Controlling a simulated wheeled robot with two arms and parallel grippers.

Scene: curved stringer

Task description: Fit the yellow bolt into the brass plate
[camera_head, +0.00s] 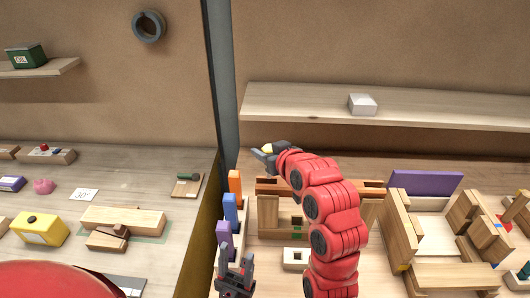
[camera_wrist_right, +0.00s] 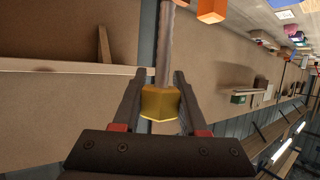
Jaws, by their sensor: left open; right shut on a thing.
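My right gripper (camera_head: 262,152) is raised in front of the back wall, at the end of my red arm. It is shut on the yellow bolt (camera_head: 267,148). In the right wrist view the bolt's yellow head (camera_wrist_right: 160,104) sits between the two fingers, and a grey-brown shaft runs up from it. My left gripper (camera_head: 236,274) is low at the bottom centre, open and empty, close to the purple block. I cannot make out a brass plate in either view.
Orange, blue and purple blocks (camera_head: 230,208) stand along the divider. A wooden frame (camera_head: 268,215) stands behind my right arm, and wooden parts with a purple panel (camera_head: 427,184) lie at right. A shelf (camera_head: 300,103) holds a white block (camera_head: 362,104). The left bench carries a yellow box (camera_head: 38,230).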

